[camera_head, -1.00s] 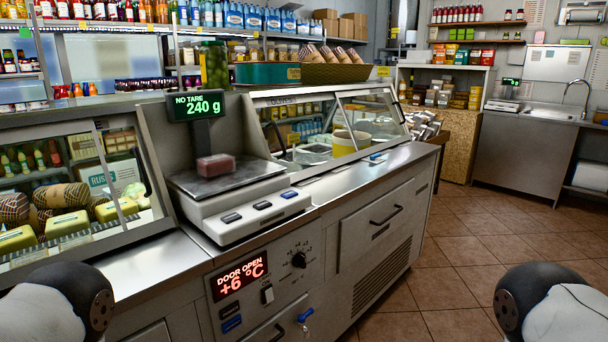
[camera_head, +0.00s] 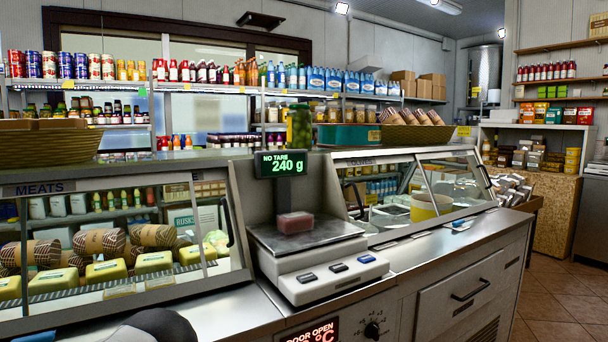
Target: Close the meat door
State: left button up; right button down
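The meat case (camera_head: 44,189) is at the left of the head view, with a "MEATS" label on its top rail. Its slanted glass front has an upright door edge (camera_head: 197,225) and a dark handle (camera_head: 229,222) near the case's right end. How far the glass door stands open is hard to tell. The display (camera_head: 314,332) below the counter reads "DOOR OPEN"; its temperature is partly cut off. Inside the case lie netted meat rolls (camera_head: 100,241) and yellow blocks (camera_head: 103,272). Neither gripper is in view; only a dark rounded part of my body shows at the bottom edge.
Right of the meat case, a scale (camera_head: 322,262) holds a reddish block (camera_head: 294,222) and its display reads 240 g. An olives case (camera_head: 440,190) with glass doors stands further right. A wicker basket (camera_head: 50,142) sits atop the meat case. Tiled floor (camera_head: 560,300) is clear at right.

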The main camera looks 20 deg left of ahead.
aim_at(57, 187)
jog(key=u, duration=1.65)
